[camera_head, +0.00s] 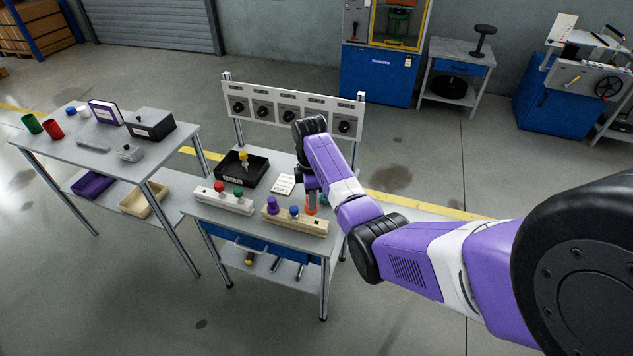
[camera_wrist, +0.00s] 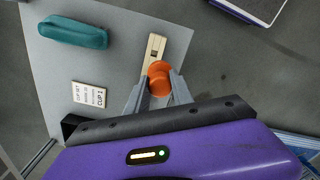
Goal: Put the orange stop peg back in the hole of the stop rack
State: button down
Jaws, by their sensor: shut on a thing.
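My gripper (camera_wrist: 158,92) is shut on the orange stop peg (camera_wrist: 158,76), whose round orange head shows between the fingers in the wrist view. In the head view the orange peg (camera_head: 311,205) hangs upright under my wrist, at the right end of the light wooden rack (camera_head: 297,223). That rack carries a purple peg (camera_head: 272,205) and a blue peg (camera_head: 294,211). The wooden rack also shows in the wrist view (camera_wrist: 153,49), with a dark mark near its far end. The peg's lower end and any hole beneath it are hidden.
A pale rack (camera_head: 222,201) with red and green pegs stands left. A black tray (camera_head: 242,170) and a printed card (camera_head: 284,184) lie behind. A teal object (camera_wrist: 75,32) lies nearby. A panel of dials (camera_head: 290,108) rises at the back.

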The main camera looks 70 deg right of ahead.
jog(key=shift+s+d+r, duration=0.25)
jog(key=shift+d+r, duration=0.2)
jog(key=shift+s+d+r, duration=0.2)
jog(key=shift+d+r, duration=0.2)
jog(key=shift+d, duration=0.05)
jog(key=shift+r+p, duration=0.1)
jog(key=shift+p, duration=0.45)
notch_tip(320, 180, down, 6)
jog(key=b, duration=0.4)
jog(key=shift+n+p, duration=0.3)
jog(key=shift+p, duration=0.35)
dwell(1.0)
jog(key=shift+f+b, duration=1.45)
jog(key=shift+f, duration=0.65)
jog(key=c, duration=1)
grip_release()
jog(key=shift+c, duration=0.2)
